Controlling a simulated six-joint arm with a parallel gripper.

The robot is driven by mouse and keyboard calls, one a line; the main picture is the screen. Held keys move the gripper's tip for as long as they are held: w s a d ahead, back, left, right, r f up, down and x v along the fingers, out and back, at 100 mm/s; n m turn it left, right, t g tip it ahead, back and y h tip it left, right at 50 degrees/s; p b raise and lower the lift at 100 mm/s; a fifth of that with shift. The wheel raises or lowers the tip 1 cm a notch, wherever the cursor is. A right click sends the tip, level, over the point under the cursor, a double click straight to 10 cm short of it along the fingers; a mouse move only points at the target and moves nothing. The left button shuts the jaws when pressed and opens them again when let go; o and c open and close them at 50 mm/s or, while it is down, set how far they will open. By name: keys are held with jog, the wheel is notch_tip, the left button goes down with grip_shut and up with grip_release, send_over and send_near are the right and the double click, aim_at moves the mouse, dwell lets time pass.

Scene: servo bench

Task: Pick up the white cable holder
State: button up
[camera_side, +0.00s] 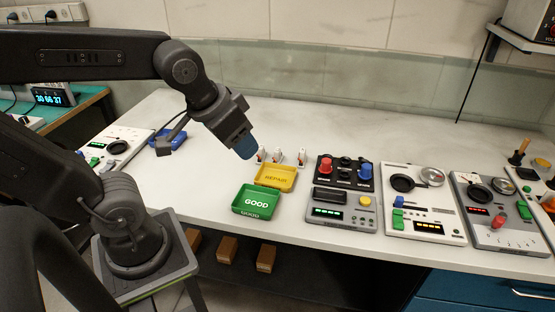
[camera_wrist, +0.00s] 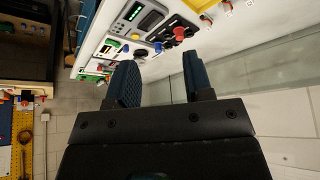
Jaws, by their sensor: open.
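Small white pieces stand in a row behind the yellow REPAIR tray in the side view: a left one (camera_side: 261,155), a middle one (camera_side: 278,156) and a right one (camera_side: 301,157). They are too small to tell whether one is the white cable holder. My gripper (camera_side: 246,150) points down, its blue fingers just left of the row, and partly overlaps the left piece from this angle. The gap between its tips is hard to see there. In the wrist view my gripper (camera_wrist: 160,72) has its two blue fingers apart with nothing between them.
The yellow REPAIR tray (camera_side: 276,178) and green GOOD tray (camera_side: 256,201) lie in front of the row. A test box with red and blue knobs (camera_side: 344,172) stands to the right, followed by more instrument panels (camera_side: 424,203). The bench behind the row is clear.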

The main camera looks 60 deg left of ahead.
jog(key=w+a+f+n+g+y, duration=0.1)
jog(key=w+a+f+n, duration=0.25)
jog(key=w+a, duration=0.45)
jog(key=n+g+y, duration=0.1)
jog(key=n, duration=0.3)
send_near(277, 150)
jog(key=shift+m, duration=0.25)
jog(key=f, duration=0.5)
jog(key=shift+w, duration=0.4)
jog(key=shift+y, duration=0.3)
jog(key=shift+w+a+r+x, duration=0.1)
jog(key=shift+a+x, duration=0.05)
jog(key=shift+x, duration=0.8)
jog(key=shift+w+a+r+x, duration=0.1)
jog(key=shift+x, duration=0.9)
jog(key=shift+w+a+x, duration=0.1)
jog(key=shift+a+x, duration=0.05)
jog(key=shift+x, duration=0.8)
jog(key=shift+c, duration=0.2)
grip_shut()
